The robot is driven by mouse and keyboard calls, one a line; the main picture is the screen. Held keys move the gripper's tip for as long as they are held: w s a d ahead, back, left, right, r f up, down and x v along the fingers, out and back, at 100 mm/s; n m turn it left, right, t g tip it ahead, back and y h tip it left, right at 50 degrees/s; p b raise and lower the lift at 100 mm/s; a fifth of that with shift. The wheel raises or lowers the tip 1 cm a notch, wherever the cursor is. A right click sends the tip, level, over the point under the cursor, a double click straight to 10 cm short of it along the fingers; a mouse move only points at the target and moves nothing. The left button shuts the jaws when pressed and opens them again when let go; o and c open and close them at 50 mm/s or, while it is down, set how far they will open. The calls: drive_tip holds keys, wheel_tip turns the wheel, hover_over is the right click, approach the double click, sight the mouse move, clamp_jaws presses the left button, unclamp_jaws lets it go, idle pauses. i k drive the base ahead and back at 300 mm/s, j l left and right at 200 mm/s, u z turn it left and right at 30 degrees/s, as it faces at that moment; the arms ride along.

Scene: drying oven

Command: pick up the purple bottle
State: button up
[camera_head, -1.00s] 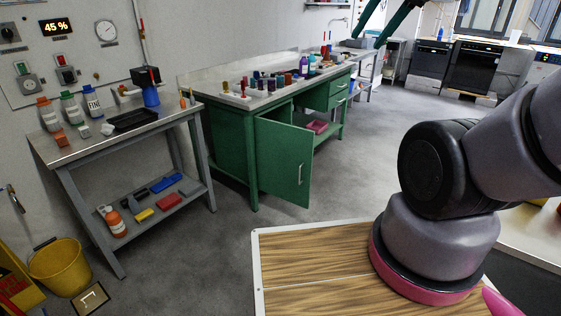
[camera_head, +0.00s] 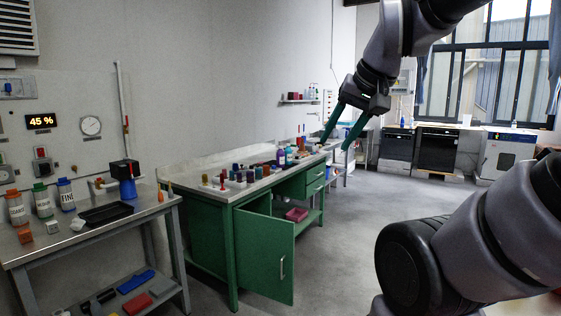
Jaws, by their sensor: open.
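The purple bottle (camera_head: 281,159) stands upright on the green workbench (camera_head: 212,219), toward the right part of its top, among several small coloured bottles and jars. It is small in the view. My gripper (camera_head: 334,145) hangs from above with its two long green fingers spread apart and nothing between them. In the picture its fingertips are to the right of the purple bottle, apart from it. How far they are from it in depth I cannot tell.
The green bench has an open cabinet door (camera_head: 266,261) swung out at the front. A grey metal table (camera_head: 150,212) with bottles and a black tray (camera_head: 105,214) stands to the left. The grey floor (camera_head: 350,230) right of the bench is clear.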

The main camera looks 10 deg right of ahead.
sight(280, 153)
drive_tip(key=i+j+z, duration=0.3)
drive_tip(key=i+j, duration=0.35)
drive_tip(key=i, duration=0.3)
drive_tip(key=i+j+z, duration=0.3)
drive_tip(key=i+j, duration=0.55)
drive_tip(key=i+j+z, duration=0.3)
drive_tip(key=i+j, duration=0.55)
drive_tip(key=j, duration=0.2)
